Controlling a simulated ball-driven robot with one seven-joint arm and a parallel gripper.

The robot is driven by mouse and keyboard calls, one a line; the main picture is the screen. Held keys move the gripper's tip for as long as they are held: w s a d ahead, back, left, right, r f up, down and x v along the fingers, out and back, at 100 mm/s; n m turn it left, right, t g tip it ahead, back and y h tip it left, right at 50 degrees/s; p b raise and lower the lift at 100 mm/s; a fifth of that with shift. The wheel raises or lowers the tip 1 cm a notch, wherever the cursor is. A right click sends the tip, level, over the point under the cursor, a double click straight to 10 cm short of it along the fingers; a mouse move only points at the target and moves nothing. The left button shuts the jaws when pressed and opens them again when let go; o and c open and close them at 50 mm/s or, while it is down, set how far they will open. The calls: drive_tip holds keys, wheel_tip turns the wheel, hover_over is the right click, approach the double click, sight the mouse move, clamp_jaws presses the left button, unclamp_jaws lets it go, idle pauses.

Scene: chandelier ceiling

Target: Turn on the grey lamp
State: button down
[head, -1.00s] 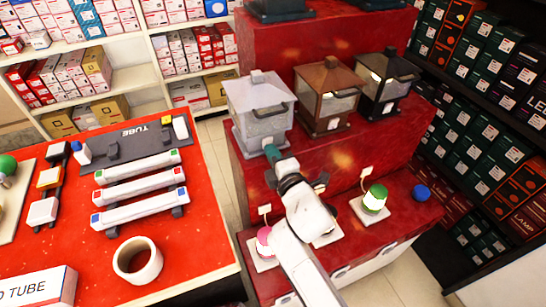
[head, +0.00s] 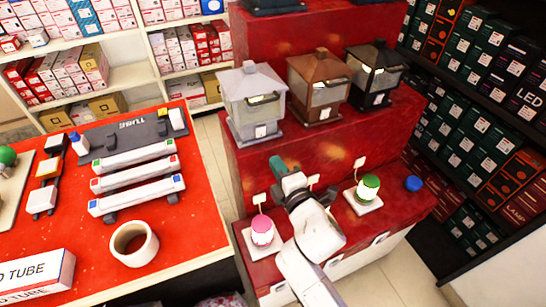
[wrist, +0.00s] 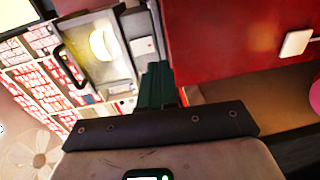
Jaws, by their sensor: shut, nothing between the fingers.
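The grey lamp (head: 252,88) is a lantern with a peaked roof, upright at the left of three lanterns on the red shelf. A small white plate (head: 260,131) is on its base. In the wrist view the lamp (wrist: 122,62) is close and tilted, with a dark handle and a pale bright bulb shape behind its pane; I cannot tell if it is lit. My gripper (head: 277,163) has teal fingers, shut and empty, below and in front of the lamp, apart from it in the head view. The fingers (wrist: 156,84) point toward the lamp base in the wrist view.
A brown lantern (head: 319,83) and a black lantern (head: 375,72) stand to the right. A pink lamp (head: 262,231) and a green lamp (head: 368,187) stand on the lower red step, beside my arm. A red table (head: 190,230) with tube lights is left, across a narrow aisle.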

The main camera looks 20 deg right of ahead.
drive_tip(key=s, duration=0.4)
drive_tip(key=s+b, duration=0.1)
drive_tip(key=shift+s+f, duration=0.35)
drive_tip(key=shift+s, duration=0.05)
drive_tip(key=s+d+f+m+g+h+p, duration=0.2)
drive_tip(key=s+d+f+m+g+h, duration=0.1)
drive_tip(key=s+d+f+m+g, duration=0.65)
drive_tip(key=s+a+m+g+y+p, duration=0.1)
drive_tip(key=s+m+g, duration=0.2)
drive_tip(key=s, duration=0.6)
drive_tip(key=s+f+m+g+y, duration=0.1)
drive_tip(key=s+m+g, duration=0.2)
drive_tip(key=s+m, duration=0.3)
drive_tip(key=s, duration=0.3)
drive_tip(key=shift+s+a+f+y+p, duration=0.25)
drive_tip(key=shift+s+a+y+p, duration=0.1)
drive_tip(key=shift+s+a+y, duration=0.05)
drive_tip(key=shift+g, duration=0.25)
